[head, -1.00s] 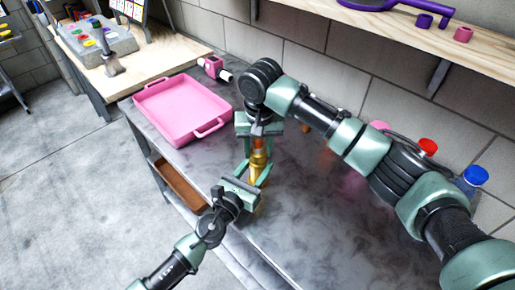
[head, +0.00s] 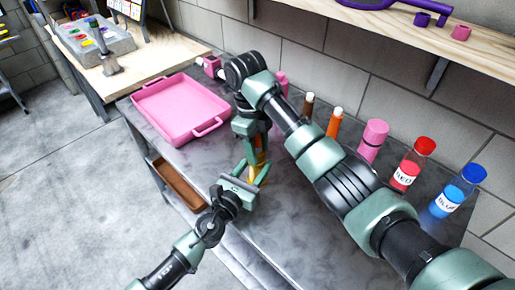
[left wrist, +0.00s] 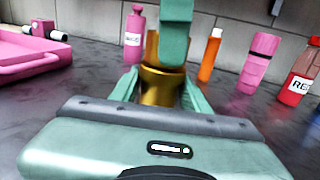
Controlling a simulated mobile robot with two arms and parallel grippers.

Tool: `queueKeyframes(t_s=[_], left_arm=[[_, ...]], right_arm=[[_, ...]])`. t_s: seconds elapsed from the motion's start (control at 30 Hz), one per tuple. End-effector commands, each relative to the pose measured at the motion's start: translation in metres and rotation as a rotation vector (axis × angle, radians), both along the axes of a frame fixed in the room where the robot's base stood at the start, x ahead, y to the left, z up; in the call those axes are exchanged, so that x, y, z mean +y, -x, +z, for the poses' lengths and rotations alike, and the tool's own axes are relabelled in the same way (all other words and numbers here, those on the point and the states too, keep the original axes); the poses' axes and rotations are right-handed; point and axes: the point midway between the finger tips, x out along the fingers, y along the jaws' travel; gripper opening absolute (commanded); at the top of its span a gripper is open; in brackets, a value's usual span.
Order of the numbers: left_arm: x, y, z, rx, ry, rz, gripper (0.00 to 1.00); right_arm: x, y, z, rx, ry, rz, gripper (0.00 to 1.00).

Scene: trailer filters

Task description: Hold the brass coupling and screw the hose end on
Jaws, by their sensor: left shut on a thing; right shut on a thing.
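The brass coupling (left wrist: 160,88) stands upright between the fingers of my left gripper (head: 260,174), which is shut on it, above the grey table. It also shows in the head view (head: 257,177), partly hidden by the fingers. My right gripper (head: 255,146) comes down from above and is shut on the orange-brown hose end (head: 260,146) directly over the coupling. In the left wrist view a green finger of the right gripper covers most of the hose end (left wrist: 152,46). I cannot tell whether the threads are engaged.
A pink tray (head: 180,108) lies on the grey table (head: 330,225) at left. Behind my right arm stand an orange bottle (head: 334,122), a pink bottle (head: 372,140), a red bottle (head: 412,165) and a blue bottle (head: 455,190). A wooden shelf (head: 430,45) overhangs at upper right.

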Motion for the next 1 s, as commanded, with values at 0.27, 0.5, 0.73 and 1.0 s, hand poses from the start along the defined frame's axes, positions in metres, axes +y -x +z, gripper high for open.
queueKeyframes(t_s=[0.27, 0.5, 0.73, 1.0], left_arm=[[0.0, 0.0, -0.001, 0.001, 0.0, 0.0, 0.0], [0.0, 0.0, -0.001, 0.002, -0.001, 0.0, 0.0], [0.0, 0.0, -0.001, 0.001, 0.0, 0.0, 0.0], [0.0, 0.0, -0.001, 0.001, 0.0, 0.0, 0.0]], right_arm=[[0.0, 0.0, 0.001, -0.002, 0.0, -0.021, 0.0], [0.0, 0.0, 0.001, -0.003, 0.0, -0.019, 0.62], [0.0, -0.001, 0.003, -0.006, 0.001, -0.019, 0.62], [-0.001, -0.002, 0.036, -0.007, 0.002, -0.018, 0.62]])
